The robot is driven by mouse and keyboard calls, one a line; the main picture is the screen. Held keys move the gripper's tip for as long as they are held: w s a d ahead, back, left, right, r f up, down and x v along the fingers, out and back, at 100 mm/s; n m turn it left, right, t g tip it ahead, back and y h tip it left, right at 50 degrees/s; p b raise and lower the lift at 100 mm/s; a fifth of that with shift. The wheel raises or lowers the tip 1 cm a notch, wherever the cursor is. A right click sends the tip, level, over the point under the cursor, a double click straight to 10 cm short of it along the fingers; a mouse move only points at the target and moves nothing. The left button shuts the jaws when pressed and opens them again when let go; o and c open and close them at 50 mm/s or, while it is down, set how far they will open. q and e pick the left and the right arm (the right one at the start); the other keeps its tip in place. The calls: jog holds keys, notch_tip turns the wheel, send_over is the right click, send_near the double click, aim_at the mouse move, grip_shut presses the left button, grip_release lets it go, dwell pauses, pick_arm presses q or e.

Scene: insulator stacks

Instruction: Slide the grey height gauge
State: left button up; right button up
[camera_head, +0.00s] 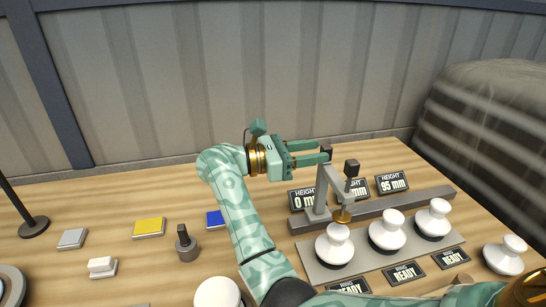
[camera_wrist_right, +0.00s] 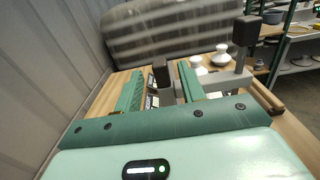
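The grey height gauge (camera_head: 322,190) stands upright at the left part of a dark grey rail (camera_head: 385,206). It has a dark block on its post top and another dark block over its arm. Its gold foot (camera_head: 343,215) is above the left white insulator (camera_head: 334,245); contact is unclear. My right gripper (camera_head: 326,151) reaches in from the left at the post top. In the right wrist view, the gauge's dark top block (camera_wrist_right: 161,72) is between the open fingers, with gaps on both sides. My left gripper is not in view.
Two more insulators (camera_head: 387,232) (camera_head: 434,218) stand along the grey plate, with READY labels in front. Height signs (camera_head: 391,182) stand behind the rail. Another white insulator (camera_head: 503,255) is at the right. Yellow (camera_head: 149,227) and blue (camera_head: 215,218) blocks lie left of my arm.

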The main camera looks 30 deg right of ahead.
jog(key=b+v, duration=0.1)
jog(key=v, duration=1)
